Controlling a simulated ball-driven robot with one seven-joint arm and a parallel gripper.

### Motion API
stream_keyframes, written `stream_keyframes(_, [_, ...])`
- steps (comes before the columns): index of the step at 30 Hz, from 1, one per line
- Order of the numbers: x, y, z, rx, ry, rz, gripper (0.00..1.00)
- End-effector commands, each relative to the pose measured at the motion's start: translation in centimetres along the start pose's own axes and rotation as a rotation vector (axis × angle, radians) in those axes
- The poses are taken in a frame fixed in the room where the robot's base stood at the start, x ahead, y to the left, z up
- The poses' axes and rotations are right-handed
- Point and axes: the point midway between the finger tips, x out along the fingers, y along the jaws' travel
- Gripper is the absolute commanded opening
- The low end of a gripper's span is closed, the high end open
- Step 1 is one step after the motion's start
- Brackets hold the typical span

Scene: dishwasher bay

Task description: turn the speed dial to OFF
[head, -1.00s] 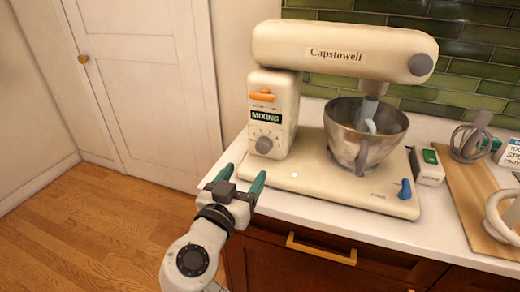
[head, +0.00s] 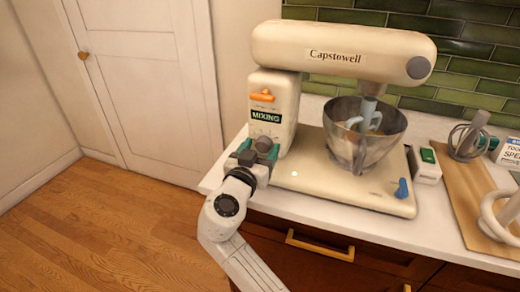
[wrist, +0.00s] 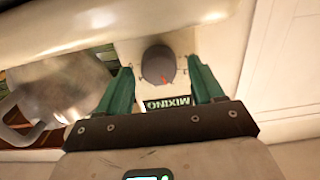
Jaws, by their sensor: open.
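The cream stand mixer (head: 345,45) stands on the counter, with a lit "MIXING" sign (head: 266,117) on its column. The grey round speed dial (head: 264,144) is below the sign, partly hidden by my gripper in the head view. In the wrist view the dial (wrist: 158,65) shows between the green fingers, with a red mark low on its face. My gripper (head: 258,152) is open in front of the column. In the wrist view the fingers (wrist: 160,82) stand on both sides of the dial; I cannot tell whether they touch it.
A steel bowl (head: 364,125) with a beater in it is right of the column. An orange lever (head: 262,96) sits above the sign and a blue knob (head: 402,188) on the mixer's base. A small box with a green switch (head: 428,156) stands to the right. The floor at left is clear.

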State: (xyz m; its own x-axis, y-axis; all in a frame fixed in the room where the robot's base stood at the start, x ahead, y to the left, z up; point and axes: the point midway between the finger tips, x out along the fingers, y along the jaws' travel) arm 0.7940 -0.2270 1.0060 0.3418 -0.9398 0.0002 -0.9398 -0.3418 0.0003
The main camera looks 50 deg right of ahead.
Motion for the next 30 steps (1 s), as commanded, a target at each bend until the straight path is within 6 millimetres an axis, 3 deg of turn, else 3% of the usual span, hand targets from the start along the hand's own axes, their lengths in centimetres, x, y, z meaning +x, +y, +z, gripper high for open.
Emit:
stream_keyframes(2, [-0.01,0.01,0.00,0.000,0.000,0.000,0.63])
stream_keyframes(18, [-0.04,0.00,0.00,0.000,0.000,0.000,0.12])
stream_keyframes(30, [-0.05,-0.04,0.05,-0.088,0.000,0.000,0.12])
